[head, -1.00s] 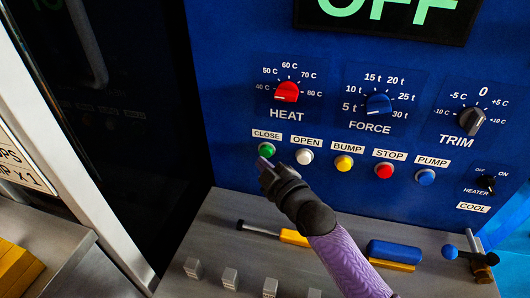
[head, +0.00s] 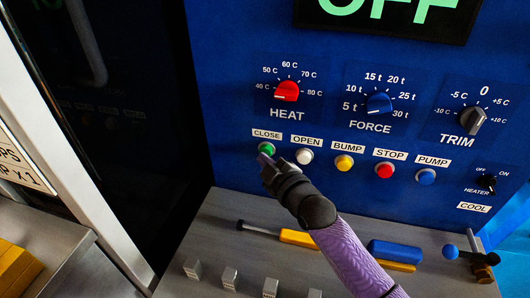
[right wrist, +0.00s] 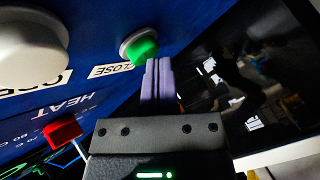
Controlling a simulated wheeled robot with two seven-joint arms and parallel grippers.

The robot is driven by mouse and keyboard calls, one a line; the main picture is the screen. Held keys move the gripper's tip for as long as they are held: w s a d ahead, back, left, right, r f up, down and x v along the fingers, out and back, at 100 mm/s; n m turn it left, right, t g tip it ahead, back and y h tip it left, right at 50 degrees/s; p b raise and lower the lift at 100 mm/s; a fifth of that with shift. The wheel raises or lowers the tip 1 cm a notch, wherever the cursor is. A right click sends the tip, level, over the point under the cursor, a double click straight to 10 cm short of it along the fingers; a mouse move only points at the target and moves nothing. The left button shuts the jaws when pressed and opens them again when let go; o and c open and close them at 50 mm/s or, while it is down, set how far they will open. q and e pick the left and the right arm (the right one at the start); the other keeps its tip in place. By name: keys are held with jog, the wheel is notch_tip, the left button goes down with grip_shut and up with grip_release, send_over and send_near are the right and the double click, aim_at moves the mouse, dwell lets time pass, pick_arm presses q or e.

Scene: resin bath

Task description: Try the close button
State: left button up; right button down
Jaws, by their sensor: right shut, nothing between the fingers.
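The green CLOSE button (head: 266,149) is on the blue panel under its white label, at the left end of the button row. In the right wrist view the green button (right wrist: 141,49) stands out from its pale collar. My right gripper (head: 264,159) is shut and empty, its fingertips just below the button in the head view. In the right wrist view the purple-grey fingers (right wrist: 158,65) are together, with their tips close beside the button's lower right edge. I cannot tell whether they touch it. My left gripper is not in view.
The white OPEN button (head: 305,156) is close to the right of the gripper, then yellow, red and blue buttons. The red HEAT knob (head: 286,91) is above. A grey ledge below holds a yellow-handled tool (head: 299,239) and a blue block (head: 394,251). The display reads OFF.

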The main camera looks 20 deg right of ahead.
jog(key=shift+w+d, duration=0.2)
jog(key=shift+w, duration=0.1)
dwell(0.6)
jog(key=shift+s+a+p, duration=0.5)
jog(key=shift+s+p, duration=0.15)
jog(key=shift+s, duration=0.1)
jog(key=s+a+p, duration=0.2)
jog(key=s+p, duration=0.1)
jog(key=s, duration=0.1)
jog(key=shift+s+a, duration=0.1)
jog(key=shift+a, duration=0.3)
